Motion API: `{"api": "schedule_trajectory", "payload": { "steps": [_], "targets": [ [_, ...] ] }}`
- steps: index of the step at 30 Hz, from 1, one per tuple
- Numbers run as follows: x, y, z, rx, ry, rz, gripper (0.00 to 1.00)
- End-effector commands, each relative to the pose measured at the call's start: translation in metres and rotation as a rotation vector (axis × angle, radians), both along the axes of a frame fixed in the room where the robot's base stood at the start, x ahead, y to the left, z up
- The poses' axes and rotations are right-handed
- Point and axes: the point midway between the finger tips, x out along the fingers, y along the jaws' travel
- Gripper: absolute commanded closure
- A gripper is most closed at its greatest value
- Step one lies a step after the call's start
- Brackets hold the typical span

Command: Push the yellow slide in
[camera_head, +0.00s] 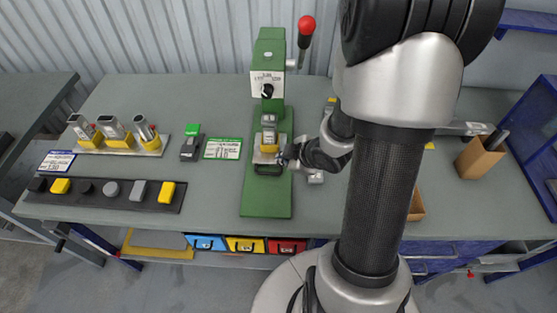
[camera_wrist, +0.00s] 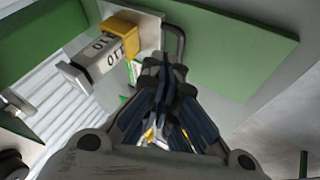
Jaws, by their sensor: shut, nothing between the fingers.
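The yellow slide (camera_head: 269,148) is on the base of the green press (camera_head: 266,205), carrying a grey upright piece with a dark label. In the wrist view the yellow slide (camera_wrist: 122,38) sits upper left, with the grey labelled piece (camera_wrist: 100,55) extending from it. A dark bent handle (camera_head: 267,170) is at the slide's front; it also shows in the wrist view (camera_wrist: 180,42). My gripper (camera_head: 286,156) is just right of the slide, low over the press base. In the wrist view its fingertips (camera_wrist: 165,72) are together and empty, close to the handle; I cannot tell whether they touch it.
The press has a dial (camera_head: 267,91) and a red-knobbed lever (camera_head: 306,25). Left are a rack (camera_head: 88,149) of grey-and-yellow pieces, a black strip (camera_head: 110,203) with several blocks, and a green-and-black device (camera_head: 191,142). A brown box (camera_head: 478,160) stands right. My arm hides part of the table.

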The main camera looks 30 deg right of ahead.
Motion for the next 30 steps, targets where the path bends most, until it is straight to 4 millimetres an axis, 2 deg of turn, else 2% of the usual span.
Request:
{"api": "schedule_trajectory", "payload": {
  "steps": [1,6,12,15,21,30],
  "targets": [
    [0.006,0.001,-0.012,0.000,0.002,0.003,1.00],
    [0.028,0.004,-0.043,0.000,0.004,0.005,1.00],
    [0.054,0.004,-0.072,-0.002,0.001,0.005,1.00],
    [0.067,-0.008,-0.066,-0.004,0.000,0.002,1.00],
    [0.081,-0.017,-0.065,-0.003,0.001,0.003,1.00],
    [0.083,-0.018,-0.066,-0.002,0.002,0.004,1.00]
  ]
}}
